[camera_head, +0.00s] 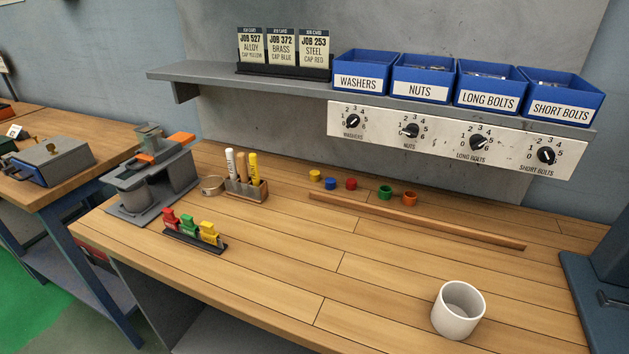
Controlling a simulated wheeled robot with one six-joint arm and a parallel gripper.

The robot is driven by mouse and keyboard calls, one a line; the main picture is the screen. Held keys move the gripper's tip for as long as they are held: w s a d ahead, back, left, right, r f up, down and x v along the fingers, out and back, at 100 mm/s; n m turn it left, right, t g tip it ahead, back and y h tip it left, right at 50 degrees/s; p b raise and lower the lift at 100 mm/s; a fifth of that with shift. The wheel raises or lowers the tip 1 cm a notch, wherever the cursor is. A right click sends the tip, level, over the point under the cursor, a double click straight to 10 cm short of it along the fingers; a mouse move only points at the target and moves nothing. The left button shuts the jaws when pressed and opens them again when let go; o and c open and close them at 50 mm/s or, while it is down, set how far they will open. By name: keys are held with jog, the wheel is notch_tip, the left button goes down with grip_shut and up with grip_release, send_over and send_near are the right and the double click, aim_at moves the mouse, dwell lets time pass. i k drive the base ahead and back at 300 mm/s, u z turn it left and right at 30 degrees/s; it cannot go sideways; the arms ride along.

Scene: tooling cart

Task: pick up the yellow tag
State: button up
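The yellow tag (209,232) stands upright at the right end of a low black rack (182,238) on the wooden bench, left of the middle. A green tag (187,225) stands beside it, and a red tag (169,217) is at the rack's left end. The lower part of the yellow tag is hidden in the rack. My gripper is not in view.
A marker holder (247,194) stands behind the rack, and a grey fixture (152,180) is to its left. Small coloured caps (350,184) and a wooden strip (410,220) lie further right. A white cup (458,310) stands front right. The front middle bench is clear.

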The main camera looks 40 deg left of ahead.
aim_at(207, 233)
jog(key=u, duration=2.35)
jog(key=i, duration=0.1)
jog(key=z, duration=0.3)
